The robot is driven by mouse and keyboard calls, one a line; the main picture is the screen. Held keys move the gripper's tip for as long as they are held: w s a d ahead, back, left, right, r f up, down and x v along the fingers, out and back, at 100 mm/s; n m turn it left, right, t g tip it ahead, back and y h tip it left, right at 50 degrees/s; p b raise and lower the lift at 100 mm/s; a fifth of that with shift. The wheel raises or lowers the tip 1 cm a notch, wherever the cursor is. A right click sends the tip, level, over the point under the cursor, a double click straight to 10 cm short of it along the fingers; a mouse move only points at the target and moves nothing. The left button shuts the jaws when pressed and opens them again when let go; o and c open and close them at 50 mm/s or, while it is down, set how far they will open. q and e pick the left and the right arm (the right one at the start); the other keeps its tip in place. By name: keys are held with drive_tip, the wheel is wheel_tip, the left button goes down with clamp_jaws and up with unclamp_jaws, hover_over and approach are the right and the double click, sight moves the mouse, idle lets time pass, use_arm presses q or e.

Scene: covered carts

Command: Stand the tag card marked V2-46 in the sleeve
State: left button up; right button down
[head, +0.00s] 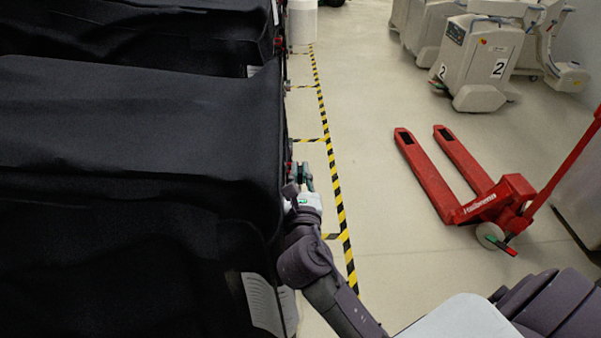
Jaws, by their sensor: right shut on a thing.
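My right gripper (302,178) is at the right edge of the nearer black-covered cart (140,115). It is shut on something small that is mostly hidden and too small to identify. No marking V2-46 can be read. A white sheet with faint printed lines (262,303) hangs on the cart's dark cover at the lower middle; I cannot tell whether it sits in a sleeve. My left gripper is not in view.
Another covered cart (140,30) stands behind, with a small white label (253,71). Yellow-black floor tape (338,200) runs beside the carts. A red pallet jack (480,200) and grey machines (475,60) stand to the right. The floor between is clear.

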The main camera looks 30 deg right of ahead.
drive_tip(key=shift+f+b, duration=2.2)
drive_tip(key=shift+f, duration=1.75)
drive_tip(key=shift+f+b, duration=0.7)
drive_tip(key=shift+f, duration=0.15)
drive_tip(key=c, duration=1.2)
unclamp_jaws()
drive_tip(key=shift+o, duration=0.2)
